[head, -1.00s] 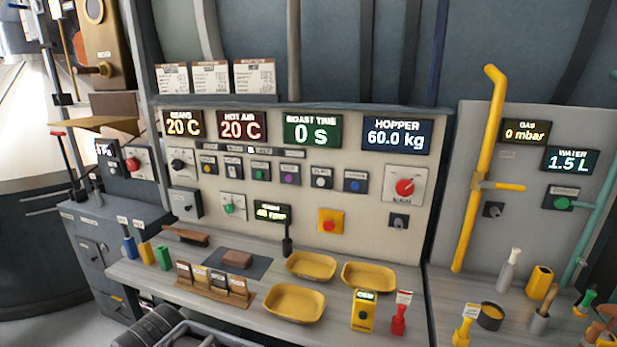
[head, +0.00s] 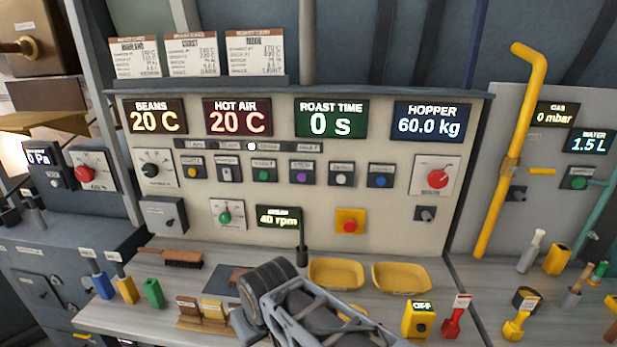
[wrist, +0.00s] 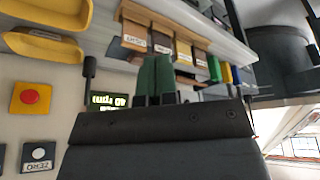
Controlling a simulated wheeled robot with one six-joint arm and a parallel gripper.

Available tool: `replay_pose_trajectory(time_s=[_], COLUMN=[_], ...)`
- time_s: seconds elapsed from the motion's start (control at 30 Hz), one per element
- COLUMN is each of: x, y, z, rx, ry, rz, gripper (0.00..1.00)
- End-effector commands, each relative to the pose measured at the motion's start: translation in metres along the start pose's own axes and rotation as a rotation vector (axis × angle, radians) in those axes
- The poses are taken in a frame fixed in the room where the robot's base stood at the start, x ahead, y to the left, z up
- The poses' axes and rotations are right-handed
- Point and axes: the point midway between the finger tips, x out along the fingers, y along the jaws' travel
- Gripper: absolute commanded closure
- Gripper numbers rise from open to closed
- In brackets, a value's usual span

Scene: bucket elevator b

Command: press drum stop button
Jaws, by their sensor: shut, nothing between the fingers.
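The drum display (head: 279,216), reading 40 rpm, is low on the pale control panel. Above it is a row of small buttons: yellow (head: 192,171), dark-labelled (head: 228,172), green (head: 263,175), purple (head: 302,177), white (head: 342,180) and blue (head: 380,181). Their labels are too small for me to tell which is the drum stop. A red button on a yellow plate (head: 350,226) is right of the display. In the upside-down wrist view, my gripper (wrist: 156,72) is shut and empty, apart from the panel. The red button (wrist: 30,97) and white button (wrist: 39,153) show at its left.
A counter (head: 95,318) juts out below the panel. A yellow pipe (head: 498,185) stands right of the panel.

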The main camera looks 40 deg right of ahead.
Motion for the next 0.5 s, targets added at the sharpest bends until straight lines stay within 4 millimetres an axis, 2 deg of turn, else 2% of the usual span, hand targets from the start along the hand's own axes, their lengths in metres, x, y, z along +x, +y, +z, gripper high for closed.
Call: replay_pose_trajectory(time_s=[0.17, 0.27, 0.37, 0.5], x=[0.0, 0.002, 0.004, 0.004], y=[0.0, 0.002, 0.013, 0.044], z=[-0.001, -0.012, -0.042, -0.108], rx=[0.005, 0.088, 0.312, 0.756], ry=[0.001, 0.018, 0.071, 0.189], rz=[-0.002, -0.025, -0.088, -0.227], gripper=[1.0, 1.0, 1.0, 1.0])
